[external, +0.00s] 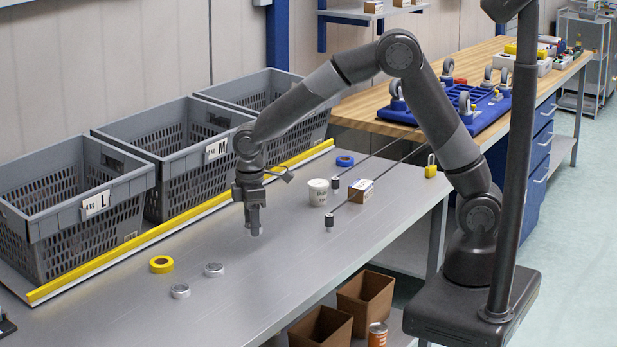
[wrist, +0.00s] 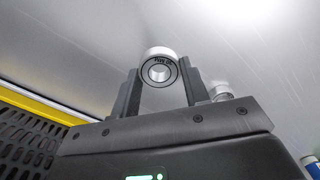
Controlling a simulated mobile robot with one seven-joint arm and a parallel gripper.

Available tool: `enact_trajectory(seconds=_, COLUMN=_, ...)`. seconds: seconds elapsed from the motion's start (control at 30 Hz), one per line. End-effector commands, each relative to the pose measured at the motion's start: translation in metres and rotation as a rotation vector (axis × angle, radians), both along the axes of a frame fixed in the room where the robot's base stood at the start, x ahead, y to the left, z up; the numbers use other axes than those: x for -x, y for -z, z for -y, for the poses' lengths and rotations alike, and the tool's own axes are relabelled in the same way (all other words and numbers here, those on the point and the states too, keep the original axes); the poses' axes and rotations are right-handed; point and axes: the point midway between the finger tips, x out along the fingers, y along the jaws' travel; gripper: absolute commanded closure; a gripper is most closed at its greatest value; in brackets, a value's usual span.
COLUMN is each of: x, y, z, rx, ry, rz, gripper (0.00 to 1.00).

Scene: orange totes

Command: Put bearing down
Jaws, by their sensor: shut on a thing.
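My gripper (external: 254,226) is over the middle of the grey metal bench (external: 130,318), pointing down. In the wrist view its two fingers (wrist: 160,92) are closed on a silver bearing (wrist: 160,53), a ring with a dark-edged face and a hole. The bearing sits between the fingertips, with its marked face towards the wrist camera. In the external view the fingers largely hide it. I cannot tell for sure whether it touches the bench. Two silver round pieces (external: 180,291) (external: 214,270) that look like bearings lie on the bench, left of my gripper.
Grey totes (external: 120,197) stand behind a yellow rail (external: 185,217). A yellow tape roll (external: 161,264) lies left; a blue roll (external: 345,160), white tub (external: 318,192) and small box (external: 361,190) are right, near two dark posts. The bench front is clear.

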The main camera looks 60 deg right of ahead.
Motion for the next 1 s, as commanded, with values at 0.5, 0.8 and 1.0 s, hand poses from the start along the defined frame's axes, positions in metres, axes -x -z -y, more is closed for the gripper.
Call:
enact_trajectory(seconds=0.5, x=-0.001, y=0.046, z=-0.01, rx=0.0, ry=0.0, rz=0.0, gripper=0.83)
enact_trajectory(seconds=0.8, x=-0.001, y=0.048, z=-0.01, rx=0.0, ry=0.0, rz=0.0, gripper=0.83)
enact_trajectory(seconds=1.0, x=-0.001, y=0.049, z=-0.01, rx=0.0, ry=0.0, rz=0.0, gripper=0.45)
